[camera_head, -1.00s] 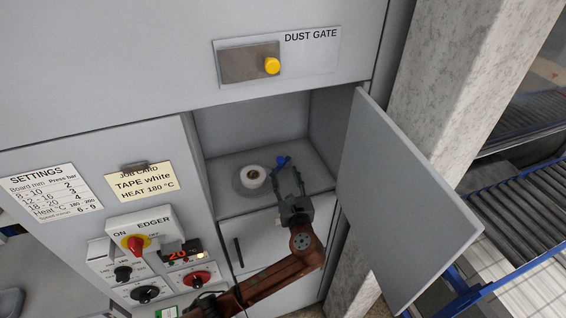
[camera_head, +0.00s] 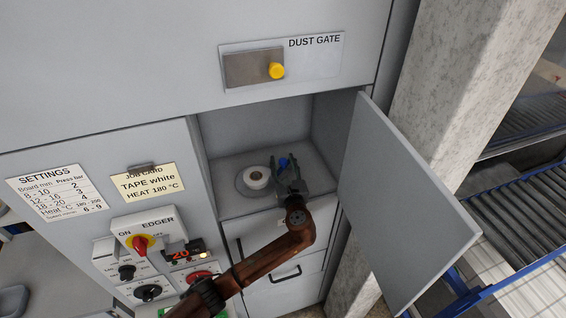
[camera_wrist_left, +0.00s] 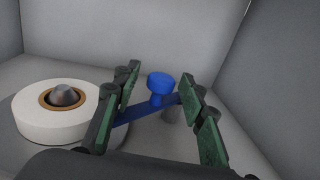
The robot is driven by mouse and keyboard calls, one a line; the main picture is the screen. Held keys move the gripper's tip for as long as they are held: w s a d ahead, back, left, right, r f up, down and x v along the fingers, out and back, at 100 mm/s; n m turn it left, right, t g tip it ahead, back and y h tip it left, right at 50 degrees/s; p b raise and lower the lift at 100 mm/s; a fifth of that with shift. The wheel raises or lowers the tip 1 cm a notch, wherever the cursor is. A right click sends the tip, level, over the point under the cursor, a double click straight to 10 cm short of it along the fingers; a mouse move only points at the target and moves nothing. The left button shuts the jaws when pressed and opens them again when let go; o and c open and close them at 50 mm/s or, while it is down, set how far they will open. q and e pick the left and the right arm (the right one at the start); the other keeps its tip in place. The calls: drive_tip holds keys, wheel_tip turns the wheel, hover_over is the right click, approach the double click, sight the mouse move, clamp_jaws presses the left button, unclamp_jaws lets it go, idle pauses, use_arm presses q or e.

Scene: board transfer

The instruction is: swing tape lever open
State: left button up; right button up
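The blue tape lever with its round knob (camera_wrist_left: 161,84) stands in the open compartment, and its arm slants down left toward the roll. In the head view the lever (camera_head: 283,162) shows just behind my left gripper (camera_head: 287,168). The left gripper is open, its green-padded fingers (camera_wrist_left: 158,108) on either side of the lever; I cannot tell whether either finger touches it. The white tape roll (camera_wrist_left: 62,110) sits on its spindle left of the gripper; it also shows in the head view (camera_head: 256,178). My right gripper is not in view.
The grey door (camera_head: 405,205) hangs open at the right of the compartment. The compartment walls enclose the gripper closely. The edger panel (camera_head: 150,245) and a job card (camera_head: 147,184) are on the cabinet front at left. A concrete pillar (camera_head: 450,90) stands at right.

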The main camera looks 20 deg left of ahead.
use_arm(q)
drive_tip(key=c, duration=0.8)
clamp_jaws()
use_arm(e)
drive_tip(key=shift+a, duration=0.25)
